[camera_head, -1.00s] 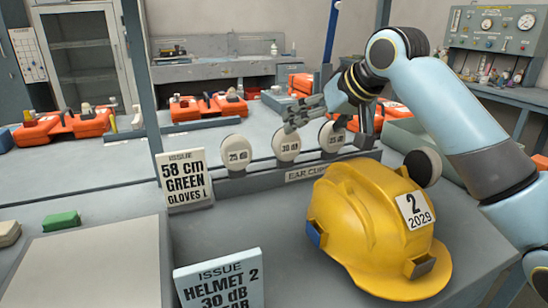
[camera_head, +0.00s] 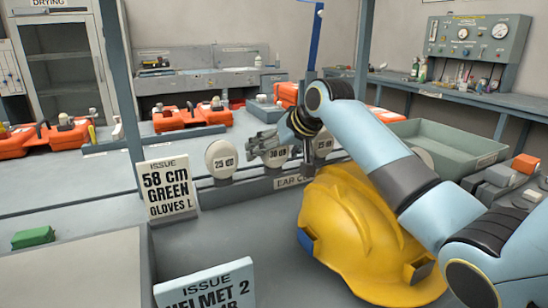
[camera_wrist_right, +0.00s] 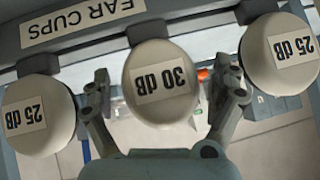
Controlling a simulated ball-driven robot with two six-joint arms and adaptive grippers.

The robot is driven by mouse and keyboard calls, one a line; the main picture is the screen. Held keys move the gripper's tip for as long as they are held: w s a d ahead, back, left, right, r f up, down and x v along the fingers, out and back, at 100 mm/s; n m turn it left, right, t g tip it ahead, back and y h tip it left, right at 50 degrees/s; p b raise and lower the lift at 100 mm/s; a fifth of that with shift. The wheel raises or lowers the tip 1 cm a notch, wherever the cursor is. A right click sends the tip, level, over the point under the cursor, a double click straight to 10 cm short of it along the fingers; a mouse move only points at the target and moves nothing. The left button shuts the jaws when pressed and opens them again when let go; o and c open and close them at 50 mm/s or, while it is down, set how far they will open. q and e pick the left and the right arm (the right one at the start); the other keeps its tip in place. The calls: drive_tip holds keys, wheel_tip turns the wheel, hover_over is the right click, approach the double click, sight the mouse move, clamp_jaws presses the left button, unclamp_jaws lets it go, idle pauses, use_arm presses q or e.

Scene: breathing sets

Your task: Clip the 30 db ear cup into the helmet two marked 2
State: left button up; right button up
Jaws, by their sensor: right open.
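The 30 dB ear cup (camera_head: 276,158) is a cream disc in the middle of the ear cup rack (camera_head: 262,187). In the right wrist view it (camera_wrist_right: 160,82) stands upside down in the picture, between my two open fingers. My right gripper (camera_head: 258,146) is at this cup, open, with one finger on each side; I cannot tell whether they touch it. The yellow helmet (camera_head: 345,235) lies on the bench at lower right. My right arm crosses in front of it and hides its number plate. My left gripper is not in view.
A 25 dB cup (camera_head: 221,158) and another 25 dB cup (camera_head: 323,145) flank the 30 dB cup closely. Issue cards (camera_head: 167,189) stand on the bench, the Helmet 2 card (camera_head: 205,286) in front. A grey-green bin (camera_head: 445,140) stands at right.

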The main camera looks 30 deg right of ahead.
drive_tip(key=c, duration=0.4)
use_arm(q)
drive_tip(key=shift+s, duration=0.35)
use_arm(e)
drive_tip(key=c, duration=0.9)
drive_tip(key=shift+r, duration=0.1)
